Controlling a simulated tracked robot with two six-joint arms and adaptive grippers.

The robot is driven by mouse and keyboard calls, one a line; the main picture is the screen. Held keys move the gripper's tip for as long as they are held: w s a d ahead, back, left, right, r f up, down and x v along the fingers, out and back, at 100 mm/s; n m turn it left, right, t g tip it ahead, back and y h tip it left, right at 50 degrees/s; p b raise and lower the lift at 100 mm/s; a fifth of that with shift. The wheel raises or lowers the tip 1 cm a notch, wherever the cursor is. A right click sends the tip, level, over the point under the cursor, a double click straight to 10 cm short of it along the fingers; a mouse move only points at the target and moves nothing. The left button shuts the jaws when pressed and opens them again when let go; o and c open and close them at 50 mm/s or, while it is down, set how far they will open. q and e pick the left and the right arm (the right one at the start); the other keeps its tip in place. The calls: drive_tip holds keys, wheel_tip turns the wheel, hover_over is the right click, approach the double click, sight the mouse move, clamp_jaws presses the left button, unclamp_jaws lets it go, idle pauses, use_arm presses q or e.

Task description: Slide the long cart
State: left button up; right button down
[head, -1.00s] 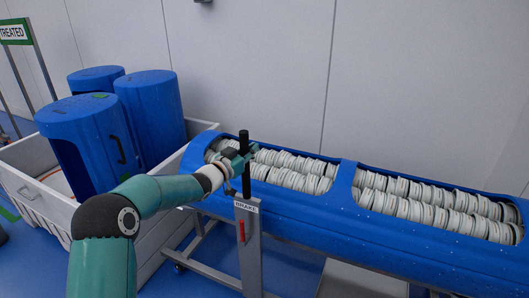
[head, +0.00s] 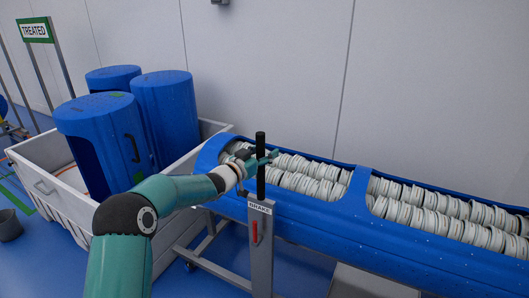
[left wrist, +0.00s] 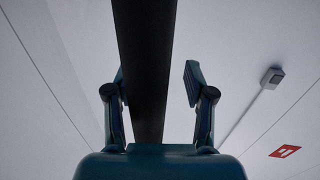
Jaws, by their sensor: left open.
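The long cart is a steel frame (head: 215,262) on castors carrying a long blue tub (head: 400,243), with rows of white discs in its two openings. An upright black handle (head: 261,180) stands at its left end above a post labelled BRAKE (head: 260,208) with a red lever (head: 255,232). My left gripper (head: 258,160) is at the handle's upper part with its fingers open. In the left wrist view the dark handle (left wrist: 147,50) passes between the two spread fingers (left wrist: 157,85), with a gap visible at the right finger; contact at the left one is unclear. My right gripper is not in view.
A white bin (head: 40,185) holding upright blue tubs (head: 95,150) stands left of the cart. A TREATED sign (head: 35,30) is behind it. A dark bucket (head: 9,225) sits on the blue floor at far left. A pale wall (head: 270,75) runs behind the cart.

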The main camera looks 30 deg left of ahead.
use_arm(q)
drive_tip(key=shift+s, duration=0.1)
drive_tip(key=v, duration=1.1)
drive_tip(key=shift+s, duration=0.4)
drive_tip(key=b, duration=0.3)
approach(258, 151)
drive_tip(key=p+x, duration=0.2)
drive_tip(key=x, duration=0.9)
clamp_jaws()
